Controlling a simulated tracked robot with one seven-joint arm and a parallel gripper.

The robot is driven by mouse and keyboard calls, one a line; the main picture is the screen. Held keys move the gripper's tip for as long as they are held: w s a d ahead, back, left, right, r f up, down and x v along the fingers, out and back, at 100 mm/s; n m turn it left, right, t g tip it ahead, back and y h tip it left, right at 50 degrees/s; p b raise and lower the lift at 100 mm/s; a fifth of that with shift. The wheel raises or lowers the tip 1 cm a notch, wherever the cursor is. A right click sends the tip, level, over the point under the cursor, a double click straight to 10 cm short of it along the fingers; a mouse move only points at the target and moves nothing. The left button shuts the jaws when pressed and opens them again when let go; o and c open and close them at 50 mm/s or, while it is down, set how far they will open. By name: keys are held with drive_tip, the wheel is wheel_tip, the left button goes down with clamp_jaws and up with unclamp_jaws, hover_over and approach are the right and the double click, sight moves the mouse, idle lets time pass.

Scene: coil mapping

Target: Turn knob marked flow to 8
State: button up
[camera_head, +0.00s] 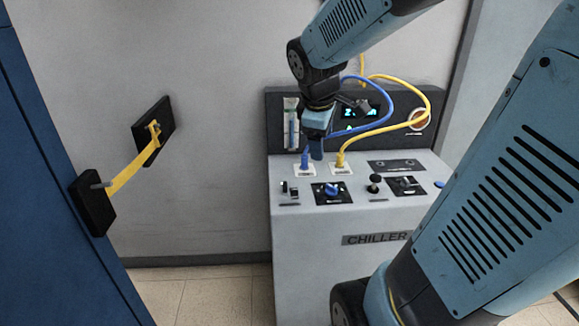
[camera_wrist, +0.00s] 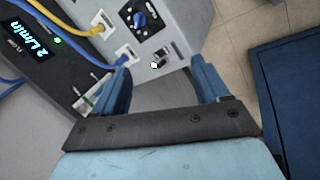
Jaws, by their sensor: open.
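A blue knob (camera_head: 332,190) sits on a black dial plate on top of the chiller (camera_head: 290,235). It also shows at the top of the wrist view (camera_wrist: 139,18), with marks around it too small to read. A display (camera_wrist: 38,40) reads 2 L/min in the wrist view. My gripper (camera_head: 316,152) hangs over the rear left of the panel, above and behind the knob. In the wrist view its two blue fingers (camera_wrist: 163,84) are wide apart with nothing between them. The knob lies beyond the fingertips, apart from them. Its label is not readable.
A blue hose (camera_head: 305,158) and a yellow hose (camera_head: 341,158) rise from the panel near my gripper. A black knob (camera_head: 375,182), switches (camera_head: 289,190) and another black plate (camera_head: 406,186) are on the panel. A yellow strap (camera_head: 133,171) spans left, between wall and blue cabinet.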

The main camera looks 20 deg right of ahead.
drive_tip(key=w+d+f+n+g+h, duration=0.1)
drive_tip(key=w+d+f+n, duration=0.2)
drive_tip(key=w+f+n, duration=0.25)
drive_tip(key=n+g, duration=0.1)
drive_tip(key=n, duration=0.6)
approach(330, 186)
drive_tip(key=x, duration=0.8)
drive_tip(key=shift+d+f, duration=0.2)
drive_tip(key=shift+d, duration=0.25)
drive_tip(key=shift+c, duration=0.3)
drive_tip(key=shift+w, duration=0.1)
drive_tip(key=c, duration=0.9)
drive_tip(key=shift+a, duration=0.15)
drive_tip(key=shift+c, duration=0.5)
drive_tip(key=shift+m, duration=0.25)
